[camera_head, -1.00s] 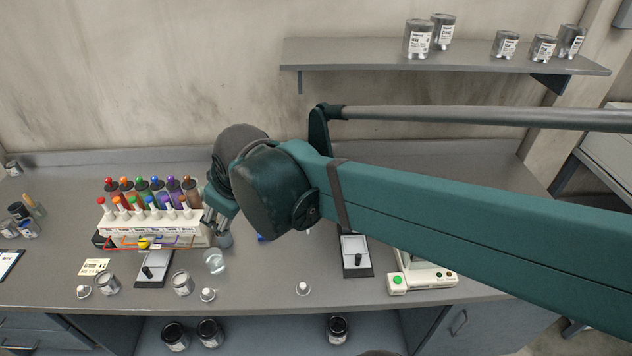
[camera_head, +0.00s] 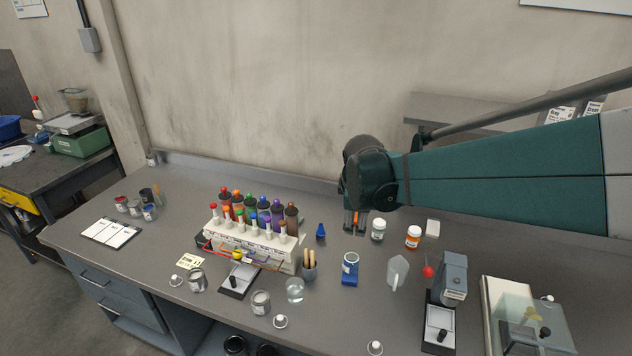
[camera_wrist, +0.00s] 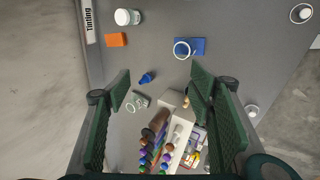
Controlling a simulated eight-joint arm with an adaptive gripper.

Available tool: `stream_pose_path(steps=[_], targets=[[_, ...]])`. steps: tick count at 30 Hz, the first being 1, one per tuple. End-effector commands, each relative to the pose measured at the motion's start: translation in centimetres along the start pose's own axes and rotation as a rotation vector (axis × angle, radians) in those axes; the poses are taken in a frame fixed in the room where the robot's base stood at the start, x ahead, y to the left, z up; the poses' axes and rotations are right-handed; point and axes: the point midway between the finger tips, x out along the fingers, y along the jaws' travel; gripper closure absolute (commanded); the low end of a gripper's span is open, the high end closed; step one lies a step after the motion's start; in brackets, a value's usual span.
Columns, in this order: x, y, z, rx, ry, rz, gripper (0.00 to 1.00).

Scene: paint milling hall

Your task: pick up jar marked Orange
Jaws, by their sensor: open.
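A small orange jar with a white lid and pale label (camera_head: 413,238) stands upright toward the back of the bench; its lettering is too small to read. A white-lidded jar with a pale, greenish label (camera_head: 378,229) stands to its left. In the wrist view a white-lidded jar (camera_wrist: 127,17) and an orange block (camera_wrist: 116,40) lie beyond the left finger.
A bottle rack (camera_head: 262,252) with several coloured droppers stands left of my gripper. A small blue bottle (camera_head: 320,231) is nearby. A shelf (camera_head: 450,106) overhangs behind the arm.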

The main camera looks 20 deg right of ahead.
Motion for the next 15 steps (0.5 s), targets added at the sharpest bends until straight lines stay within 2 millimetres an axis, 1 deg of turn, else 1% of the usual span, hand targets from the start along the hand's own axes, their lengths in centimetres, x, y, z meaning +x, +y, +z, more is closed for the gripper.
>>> stream_pose_path(steps=[1, 3, 8, 15], targets=[[0.9, 0.8, 0.5, -0.027, -0.012, -0.004, 0.47], [2.0, 1.6, 1.2, -0.070, -0.026, -0.010, 0.47], [4.6, 3.5, 2.8, -0.170, -0.058, -0.026, 0.47], [8.8, 6.0, 5.7, -0.318, -0.103, -0.060, 0.47]])
